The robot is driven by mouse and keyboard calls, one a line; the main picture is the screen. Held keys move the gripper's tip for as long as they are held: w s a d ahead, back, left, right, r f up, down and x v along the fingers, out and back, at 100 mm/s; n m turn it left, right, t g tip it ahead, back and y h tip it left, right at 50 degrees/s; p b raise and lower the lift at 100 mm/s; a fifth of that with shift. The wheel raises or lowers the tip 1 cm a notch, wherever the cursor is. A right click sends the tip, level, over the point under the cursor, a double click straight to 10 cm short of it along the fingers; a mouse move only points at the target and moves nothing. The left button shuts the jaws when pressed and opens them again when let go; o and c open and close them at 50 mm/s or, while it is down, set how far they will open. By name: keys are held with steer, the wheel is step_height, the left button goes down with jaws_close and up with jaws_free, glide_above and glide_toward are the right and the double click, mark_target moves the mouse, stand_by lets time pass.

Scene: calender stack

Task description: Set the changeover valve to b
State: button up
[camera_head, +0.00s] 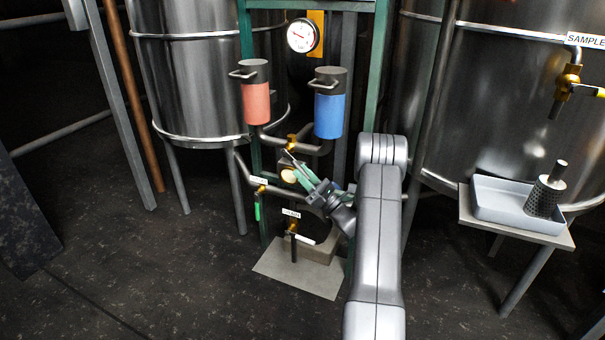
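The brass valve (292,143) on the pipework between the red canister (256,98) and the blue canister (330,108) looks like the changeover valve. Its handle and any a or b marks are too small or hidden to read. My gripper (291,160) is just below this valve, its thin fingers pointing up and left. Whether it touches the valve or its handle, and whether the fingers are apart or shut, I cannot tell. A round tan disc (288,175) sits just below the fingers.
A green frame (245,35) carries a pressure gauge (302,36). Steel tanks flank the frame. A small table (565,241) with a tray is right.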

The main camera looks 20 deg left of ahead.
steer(key=v, duration=1.1)
steer(key=shift+f, duration=0.2)
steer(key=b+v, duration=0.1)
steer(key=b, duration=0.4)
steer(key=shift+d+f, duration=0.2)
steer(key=shift+d, duration=0.15)
steer(key=shift+d+b, duration=0.1)
steer(key=shift+b, duration=0.2)
